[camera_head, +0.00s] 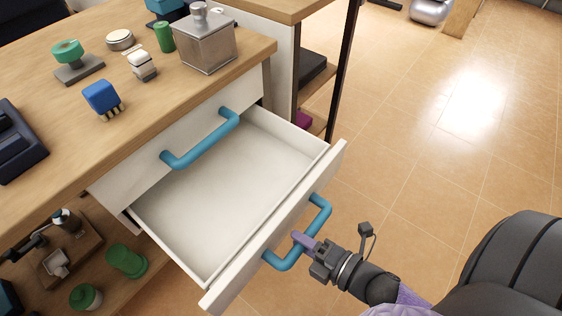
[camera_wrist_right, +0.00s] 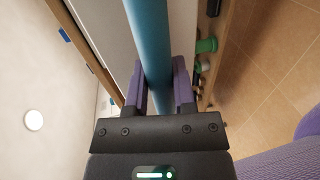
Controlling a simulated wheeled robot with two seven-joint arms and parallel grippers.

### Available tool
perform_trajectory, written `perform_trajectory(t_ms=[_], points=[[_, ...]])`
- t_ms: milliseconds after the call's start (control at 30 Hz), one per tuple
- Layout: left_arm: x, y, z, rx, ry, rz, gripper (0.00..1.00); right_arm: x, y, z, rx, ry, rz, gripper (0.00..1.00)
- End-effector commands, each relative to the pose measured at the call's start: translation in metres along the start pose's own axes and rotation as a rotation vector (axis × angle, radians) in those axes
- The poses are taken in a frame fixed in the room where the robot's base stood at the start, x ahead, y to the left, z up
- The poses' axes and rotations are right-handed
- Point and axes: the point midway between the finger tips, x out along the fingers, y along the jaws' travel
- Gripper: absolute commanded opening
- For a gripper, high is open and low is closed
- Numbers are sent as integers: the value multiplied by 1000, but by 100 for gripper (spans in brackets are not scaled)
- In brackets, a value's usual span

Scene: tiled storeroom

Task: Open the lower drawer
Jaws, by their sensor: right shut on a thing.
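The lower drawer (camera_head: 270,232) is pulled well out from under the wooden counter, and its white inside is empty. Its blue bar handle (camera_head: 318,216) is on the front panel. My right gripper (camera_head: 300,240) is shut on this handle. In the right wrist view the blue bar (camera_wrist_right: 150,45) runs between the two purple fingers (camera_wrist_right: 160,85). The upper drawer (camera_head: 180,150), with a matching blue handle (camera_head: 200,142), is closed above it. My left gripper is not in view.
A lower shelf holds green containers (camera_head: 126,260).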

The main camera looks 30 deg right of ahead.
Motion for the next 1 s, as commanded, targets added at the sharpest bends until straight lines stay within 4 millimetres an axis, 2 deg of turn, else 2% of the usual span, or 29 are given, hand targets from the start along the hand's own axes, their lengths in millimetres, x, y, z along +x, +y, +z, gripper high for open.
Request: perform_trajectory(t_ms=[100,300,733,767,800,900,1000], points=[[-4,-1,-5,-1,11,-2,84,-18,-4,0,1,-2,-3,0],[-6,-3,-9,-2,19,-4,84,-34,-8,0,0,-1,-2,0],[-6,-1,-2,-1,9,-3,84,-38,-9,0,-1,0,-2,0],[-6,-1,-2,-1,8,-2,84,-38,-9,0,-1,0,-2,36],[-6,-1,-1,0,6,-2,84,-38,-9,0,-1,0,-1,45],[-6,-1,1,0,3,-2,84,-38,-8,0,-1,0,-1,66],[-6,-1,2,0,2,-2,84,-37,-8,0,-1,0,0,66]])
